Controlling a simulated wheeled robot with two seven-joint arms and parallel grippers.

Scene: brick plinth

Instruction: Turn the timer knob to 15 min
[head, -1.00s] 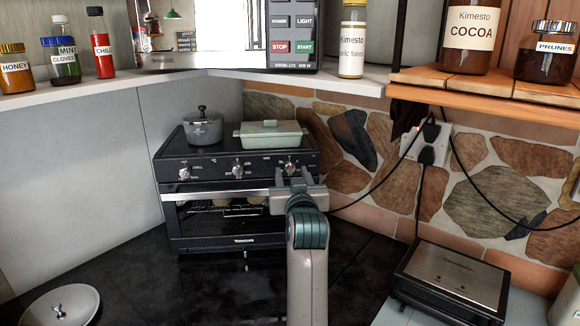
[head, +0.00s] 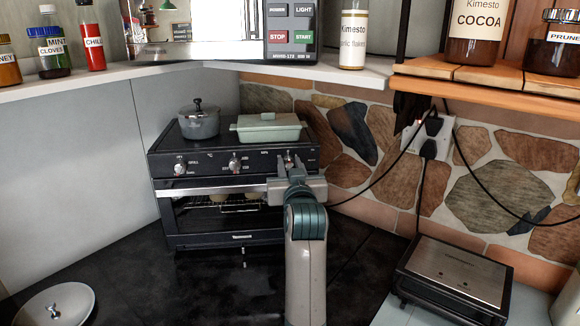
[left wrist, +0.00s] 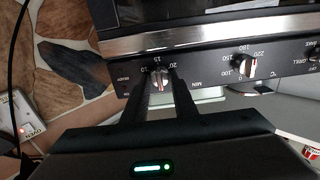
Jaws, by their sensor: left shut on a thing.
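The toaster oven (head: 228,213) stands in the corner of the counter, with a row of knobs on its front panel. The timer knob (left wrist: 159,78) is the panel's right-hand knob in the head view, where my gripper mostly covers it. In the left wrist view the numbers 10, 15 and 20 and MIN show around it. My left gripper (head: 290,165) is at the panel; in the left wrist view its two fingers (left wrist: 160,85) are closed on the knob's sides. The exact setting is too small to read. My right gripper is not in view.
A grey pot (head: 199,123) and a pale green lidded dish (head: 268,127) stand on the oven. The temperature knob (left wrist: 244,67) is beside the timer knob. A grill appliance (head: 456,278) is at the right, and a white lid (head: 55,306) at front left. Cords hang from the wall socket (head: 429,138).

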